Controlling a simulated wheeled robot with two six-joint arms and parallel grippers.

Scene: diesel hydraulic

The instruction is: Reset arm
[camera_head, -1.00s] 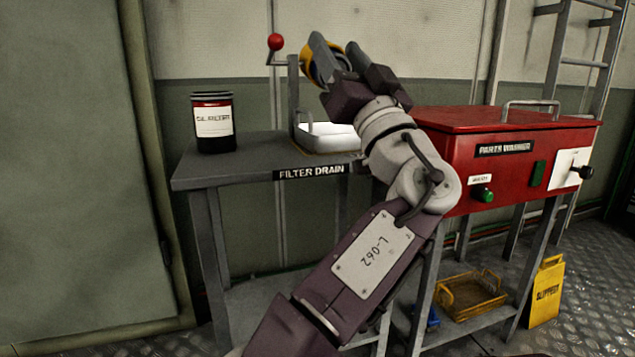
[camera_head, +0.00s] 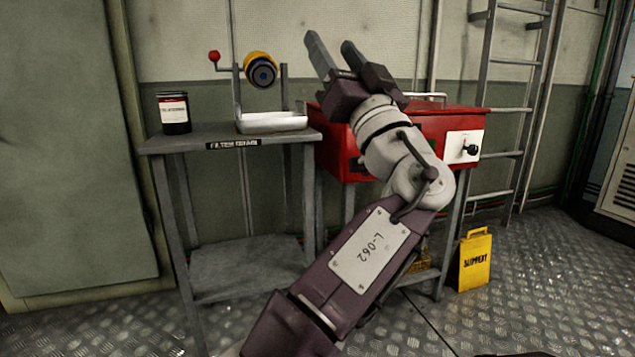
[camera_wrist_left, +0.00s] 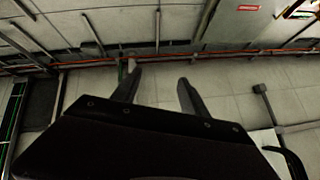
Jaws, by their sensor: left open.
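My left gripper (camera_head: 334,60) is raised in front of the back wall, its two fingers apart and pointing up. It holds nothing. My left arm rises from the bottom middle of the head view and covers part of the red parts washer. In the left wrist view the open fingers (camera_wrist_left: 158,88) show empty against wall and ceiling panels. My right gripper is in neither view.
A grey filter drain table (camera_head: 190,142) stands at left. The red washer (camera_head: 450,122), a ladder (camera_head: 519,110) and a yellow sign (camera_head: 474,262) stand right.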

